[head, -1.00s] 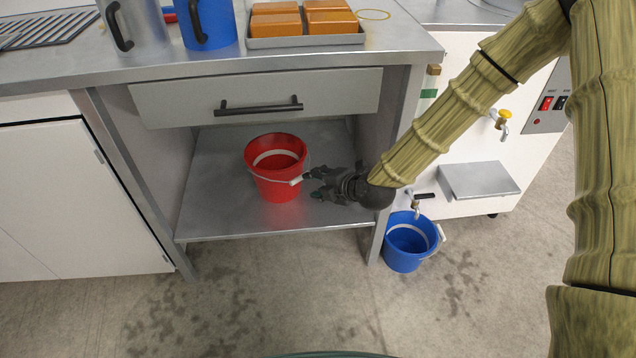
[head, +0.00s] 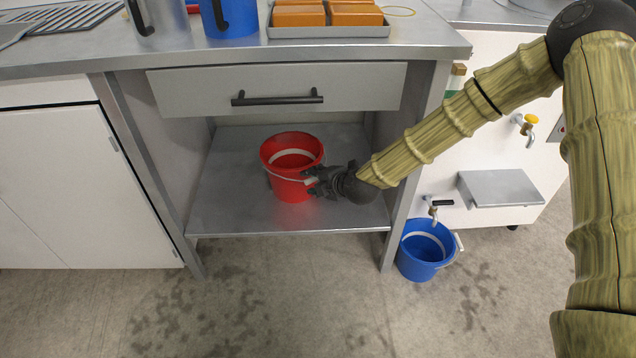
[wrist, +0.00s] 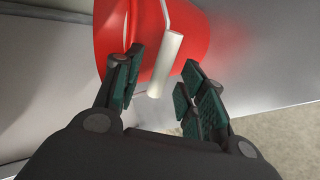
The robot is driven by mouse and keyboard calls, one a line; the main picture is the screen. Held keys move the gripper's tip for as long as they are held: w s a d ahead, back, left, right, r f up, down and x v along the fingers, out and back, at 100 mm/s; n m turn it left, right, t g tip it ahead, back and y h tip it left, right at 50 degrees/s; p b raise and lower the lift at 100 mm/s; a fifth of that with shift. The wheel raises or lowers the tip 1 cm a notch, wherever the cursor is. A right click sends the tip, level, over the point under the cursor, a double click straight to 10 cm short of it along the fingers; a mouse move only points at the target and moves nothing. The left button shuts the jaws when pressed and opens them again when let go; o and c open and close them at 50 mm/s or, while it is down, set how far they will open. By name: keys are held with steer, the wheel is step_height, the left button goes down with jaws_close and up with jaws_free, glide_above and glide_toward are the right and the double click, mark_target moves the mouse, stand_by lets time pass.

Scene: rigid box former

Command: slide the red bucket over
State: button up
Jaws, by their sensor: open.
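The red bucket (head: 291,185) stands upright on the metal shelf (head: 225,205) under the drawer. My gripper (head: 318,182) is at the bucket's right side, at about the height of its handle. In the wrist view the red bucket (wrist: 110,30) fills the upper middle, and its pale handle grip (wrist: 165,66) hangs between the two fingers. My gripper (wrist: 158,90) is open, with one finger on each side of the handle grip. Whether a finger touches the bucket wall cannot be told. The bucket's lower right side is partly hidden by my gripper in the head view.
A shelf leg (head: 402,190) stands to the right, close to my arm. A drawer (head: 275,88) is above the bucket. A blue bucket (head: 425,250) stands on the floor at the right under a tap. The shelf left of the red bucket is clear.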

jaws_close()
stand_by(0.4)
